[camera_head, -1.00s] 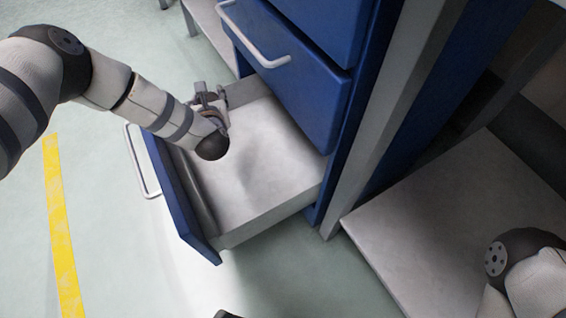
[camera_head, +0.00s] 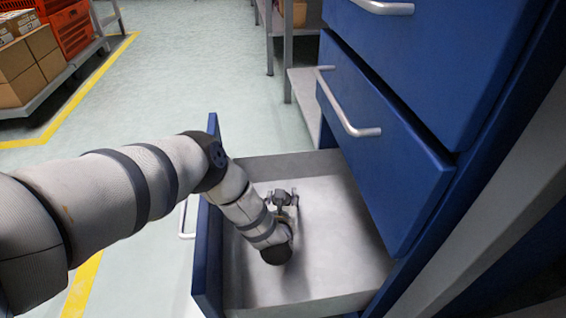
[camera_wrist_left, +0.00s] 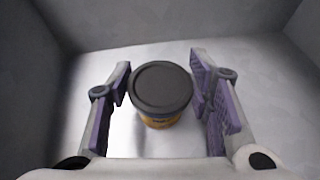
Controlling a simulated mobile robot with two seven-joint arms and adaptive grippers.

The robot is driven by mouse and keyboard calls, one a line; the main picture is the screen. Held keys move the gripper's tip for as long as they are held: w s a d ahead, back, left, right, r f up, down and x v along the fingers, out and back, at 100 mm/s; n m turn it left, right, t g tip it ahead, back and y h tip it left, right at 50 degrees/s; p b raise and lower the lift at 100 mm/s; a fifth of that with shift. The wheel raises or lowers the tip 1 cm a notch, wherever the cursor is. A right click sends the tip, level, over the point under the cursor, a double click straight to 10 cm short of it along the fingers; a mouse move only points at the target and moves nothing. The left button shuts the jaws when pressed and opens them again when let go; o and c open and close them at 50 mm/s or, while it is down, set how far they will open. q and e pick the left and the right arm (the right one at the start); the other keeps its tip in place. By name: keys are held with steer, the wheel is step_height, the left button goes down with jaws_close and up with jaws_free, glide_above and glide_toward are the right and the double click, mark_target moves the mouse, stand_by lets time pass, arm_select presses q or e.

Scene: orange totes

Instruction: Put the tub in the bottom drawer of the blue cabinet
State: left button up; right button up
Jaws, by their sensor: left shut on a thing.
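The tub (camera_wrist_left: 161,92) has a dark round lid and an orange-yellow body. In the left wrist view it stands upright between the fingers of my left gripper (camera_wrist_left: 160,72), which is shut on it. In the head view my left gripper (camera_head: 283,198) is inside the open bottom drawer (camera_head: 335,215), pointing to its far part. The tub is mostly hidden there by the gripper and wrist. I cannot tell whether the tub touches the drawer floor. The blue cabinet (camera_head: 385,150) stands at the right, with its upper drawers shut. My right gripper is out of view.
The drawer's blue front (camera_head: 207,245) stands close beside my left forearm. The drawer is otherwise empty. A cart with cardboard boxes (camera_head: 27,62) and orange totes (camera_head: 68,25) is at the far left. A grey shelf (camera_head: 302,85) stands behind the cabinet. The floor between is clear.

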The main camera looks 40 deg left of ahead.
arm_select(q)
steer(key=shift+f, duration=0.1)
steer(key=o, duration=1.2)
steer(key=shift+s+d+r, duration=0.1)
steer(key=shift+r, duration=0.2)
steer(key=p+v, duration=0.5)
steer(key=v, duration=0.6)
steer(key=shift+s+d+r, duration=0.15)
steer(key=shift+s+d, duration=0.05)
steer(key=shift+d, duration=0.05)
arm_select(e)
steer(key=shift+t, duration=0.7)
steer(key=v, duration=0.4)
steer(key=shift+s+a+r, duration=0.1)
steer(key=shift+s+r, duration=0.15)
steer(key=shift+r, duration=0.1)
